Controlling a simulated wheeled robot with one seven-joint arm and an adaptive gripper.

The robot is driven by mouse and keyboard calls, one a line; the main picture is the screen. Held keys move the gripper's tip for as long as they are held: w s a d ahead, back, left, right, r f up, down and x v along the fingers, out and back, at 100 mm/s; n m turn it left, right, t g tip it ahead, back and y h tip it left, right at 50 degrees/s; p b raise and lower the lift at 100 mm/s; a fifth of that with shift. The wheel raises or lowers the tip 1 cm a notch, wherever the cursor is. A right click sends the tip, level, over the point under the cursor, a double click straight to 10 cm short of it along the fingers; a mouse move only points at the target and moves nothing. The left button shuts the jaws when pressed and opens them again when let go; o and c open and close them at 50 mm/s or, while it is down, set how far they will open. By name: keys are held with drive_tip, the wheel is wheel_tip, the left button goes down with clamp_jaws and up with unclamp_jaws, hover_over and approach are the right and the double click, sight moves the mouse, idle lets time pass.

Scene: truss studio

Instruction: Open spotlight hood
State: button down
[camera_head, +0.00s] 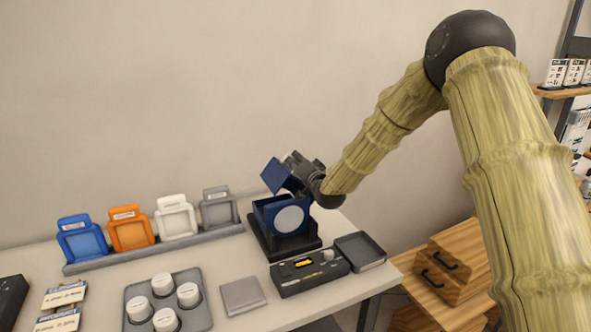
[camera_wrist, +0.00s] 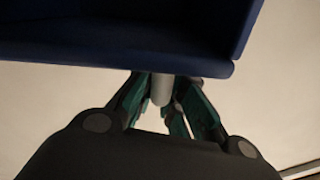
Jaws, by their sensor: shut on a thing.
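The spotlight (camera_head: 290,219) is a dark blue box with a round white lens, on a black base at the back right of the table. Its blue hood (camera_head: 275,176) stands raised and tilted above the box. My gripper (camera_head: 292,170) is at the right edge of the hood. In the wrist view the blue hood (camera_wrist: 120,30) fills the top. There my gripper (camera_wrist: 165,92) is shut on a short grey handle (camera_wrist: 162,88) under the hood's edge. The handle's far end is hidden behind the fingers.
A black control box (camera_head: 309,273) and a dark tray (camera_head: 360,251) stand in front of the spotlight. A rack holds blue (camera_head: 82,239), orange (camera_head: 130,229), white (camera_head: 175,217) and grey (camera_head: 218,207) frames to the left. A tray with white cylinders (camera_head: 165,289) is at the front.

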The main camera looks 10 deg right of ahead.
drive_tip(key=w+d+f+m+b, duration=0.1)
drive_tip(key=d+f+m+b, duration=0.2)
drive_tip(key=d+m+b, duration=0.2)
drive_tip(key=w+d+f+m+b, duration=0.2)
drive_tip(key=d+m+b, duration=0.4)
drive_tip(key=d+b, duration=0.4)
drive_tip(key=shift+d+f+m, duration=0.25)
drive_tip(key=shift+f+m, duration=0.05)
drive_tip(key=shift+f, duration=0.6)
drive_tip(key=c, duration=1.5)
unclamp_jaws()
drive_tip(key=shift+d+r, duration=0.1)
drive_tip(key=shift+o, duration=0.2)
